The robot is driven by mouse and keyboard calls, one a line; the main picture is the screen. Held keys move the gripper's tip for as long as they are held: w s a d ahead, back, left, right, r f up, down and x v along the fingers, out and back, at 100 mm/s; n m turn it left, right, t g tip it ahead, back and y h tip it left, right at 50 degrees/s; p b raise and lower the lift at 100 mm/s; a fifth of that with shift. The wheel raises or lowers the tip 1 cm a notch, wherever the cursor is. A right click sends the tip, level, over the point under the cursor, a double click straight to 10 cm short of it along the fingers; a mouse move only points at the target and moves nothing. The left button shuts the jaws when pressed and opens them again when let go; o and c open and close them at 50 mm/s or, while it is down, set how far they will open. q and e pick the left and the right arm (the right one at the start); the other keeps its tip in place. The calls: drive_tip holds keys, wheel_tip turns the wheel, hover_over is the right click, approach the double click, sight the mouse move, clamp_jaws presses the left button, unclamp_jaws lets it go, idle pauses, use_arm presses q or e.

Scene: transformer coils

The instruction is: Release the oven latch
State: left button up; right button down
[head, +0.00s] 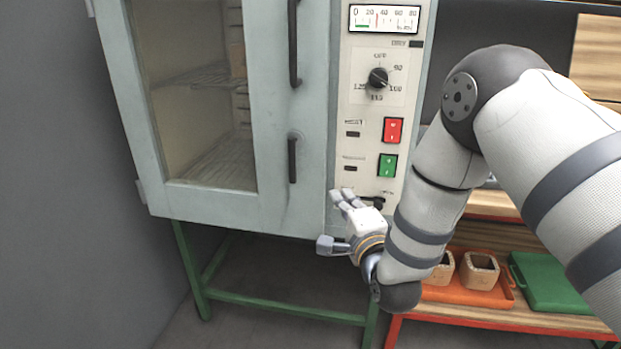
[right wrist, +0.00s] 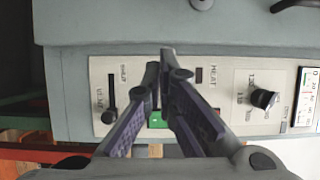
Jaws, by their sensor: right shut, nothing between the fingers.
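The grey-blue oven (head: 225,210) stands with its glass door shut. A long black door handle (head: 294,42) is on the upper door, and a shorter black handle or latch (head: 291,158) is below it. I cannot tell for certain which part is the latch. My right gripper (head: 342,195) is in front of the lower control panel, right of the short handle. In the right wrist view it (right wrist: 163,60) is shut and empty, its fingertips near the panel. A black lever (right wrist: 109,105) shows left of the fingers, apart from them. My left gripper is not in view.
The panel carries a meter (head: 383,18), a dial (head: 378,78), a red switch (head: 393,130) and a green switch (head: 387,165). A grey wall is at left.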

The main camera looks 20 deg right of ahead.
drive_tip(key=w, duration=0.3)
drive_tip(key=w+b, duration=0.1)
drive_tip(key=w, duration=0.2)
drive_tip(key=w+d, duration=0.1)
drive_tip(key=w, duration=0.1)
drive_tip(key=shift+w+f, duration=0.3)
drive_tip(key=shift+w, duration=0.1)
drive_tip(key=a, duration=0.1)
drive_tip(key=w+a, duration=0.1)
drive_tip(key=w, duration=0.1)
drive_tip(key=shift+w+a+r, duration=0.1)
drive_tip(key=shift+a+r, duration=0.15)
drive_tip(key=shift+a, duration=0.15)
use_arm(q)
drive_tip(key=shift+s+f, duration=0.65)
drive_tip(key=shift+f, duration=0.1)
use_arm(e)
drive_tip(key=shift+w+a, duration=0.15)
drive_tip(key=shift+a, duration=0.3)
drive_tip(key=shift+f, duration=0.1)
use_arm(q)
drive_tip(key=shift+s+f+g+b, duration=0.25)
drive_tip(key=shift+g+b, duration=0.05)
drive_tip(key=shift+b, duration=0.15)
use_arm(e)
drive_tip(key=shift+w+a+f+m, duration=0.1)
drive_tip(key=shift+a+f+m, duration=0.1)
drive_tip(key=shift+m, duration=0.2)
